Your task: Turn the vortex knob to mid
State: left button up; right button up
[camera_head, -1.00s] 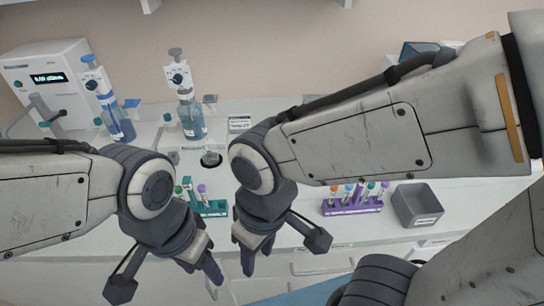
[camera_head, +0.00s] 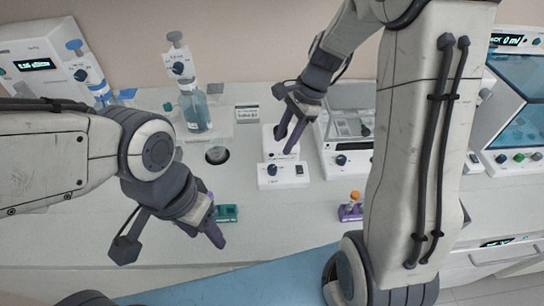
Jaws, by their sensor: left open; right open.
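A small white device (camera_head: 283,182), which looks like the vortex mixer, stands mid-bench. Its front has a dark blue knob (camera_head: 272,169) at the left and a dark switch (camera_head: 299,169) at the right. The knob's setting marks are too small to read. My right gripper (camera_head: 285,144) is open and empty. It appears just above the knob in the picture, with its fingers pointing down in front of the device's rear part. I cannot tell the height gap. My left gripper (camera_head: 217,225) is open and empty, low at the left, near the teal rack (camera_head: 227,213).
A bottle with a blue dispenser (camera_head: 194,112) stands behind at the left. A dark round opening (camera_head: 216,155) lies left of the mixer. Right of it is a device with a transparent lid (camera_head: 345,145). A purple tube rack (camera_head: 349,212) sits partly behind my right arm.

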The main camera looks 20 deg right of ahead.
aim_at(273, 167)
jog(key=shift+m, duration=0.7)
jog(key=x, duration=0.3)
jog(key=d+x, duration=0.1)
jog(key=x, duration=0.3)
jog(key=w+x, duration=0.1)
jog(key=x, duration=0.2)
jog(key=shift+s+d+f, duration=0.1)
jog(key=shift+f, duration=0.35)
grip_shut()
